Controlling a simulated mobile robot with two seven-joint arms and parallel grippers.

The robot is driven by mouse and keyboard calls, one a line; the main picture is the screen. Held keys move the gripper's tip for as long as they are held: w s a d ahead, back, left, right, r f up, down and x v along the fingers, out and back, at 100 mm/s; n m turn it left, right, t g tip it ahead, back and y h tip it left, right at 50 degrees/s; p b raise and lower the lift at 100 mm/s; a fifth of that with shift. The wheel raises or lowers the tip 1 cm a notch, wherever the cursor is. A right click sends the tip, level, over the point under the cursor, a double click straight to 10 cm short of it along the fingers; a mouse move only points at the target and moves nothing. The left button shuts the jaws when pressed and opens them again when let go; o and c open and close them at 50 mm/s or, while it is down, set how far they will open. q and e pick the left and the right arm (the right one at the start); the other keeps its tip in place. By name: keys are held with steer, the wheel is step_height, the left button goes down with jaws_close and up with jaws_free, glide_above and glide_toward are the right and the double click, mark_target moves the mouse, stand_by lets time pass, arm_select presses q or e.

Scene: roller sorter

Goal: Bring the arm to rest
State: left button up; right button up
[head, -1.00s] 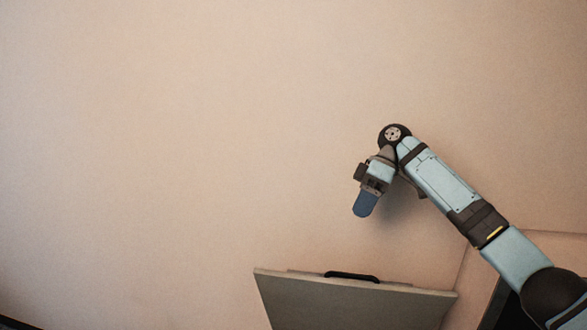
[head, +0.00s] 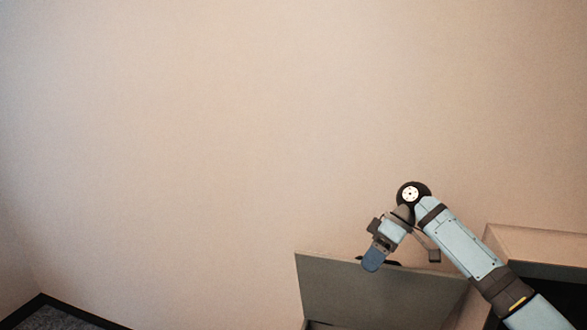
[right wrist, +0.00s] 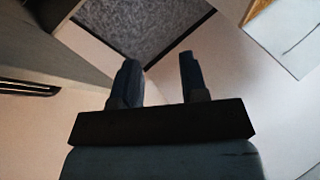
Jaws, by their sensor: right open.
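My right arm comes in from the lower right in the head view. Its gripper (head: 373,259) is blue-tipped and points down and to the left, in front of the top edge of a grey panel. In the right wrist view the two dark blue fingers (right wrist: 160,80) stand apart with nothing between them. My left gripper is in neither view.
The grey panel (head: 350,289) with a dark handle (head: 392,263) stands at the lower middle. A pale box-like edge (head: 540,242) and dark opening lie at the right. Dark carpet (head: 58,317) shows at the lower left. Plain wall (head: 200,130) fills the rest.

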steer(key=s+a+f+m+t+p, duration=0.25)
steer(key=s+f, duration=0.35)
steer(key=f, duration=0.5)
steer(key=s+a+f+m+t+p, duration=0.25)
steer(key=s+f+t, duration=0.2)
steer(key=f, duration=0.75)
steer(key=s+d+m+t+h+p, duration=0.1)
steer(key=s+d+m+t, duration=0.1)
steer(key=s, duration=1)
steer(key=s+d+f+m+t+h+p, duration=0.1)
steer(key=s+d+t, duration=0.4)
steer(key=s, duration=0.6)
steer(key=shift+s+d+f+m+t+h+p, duration=0.35)
steer(key=shift+m+h+p, duration=0.2)
steer(key=shift+h, duration=0.25)
steer(key=shift+a, duration=0.15)
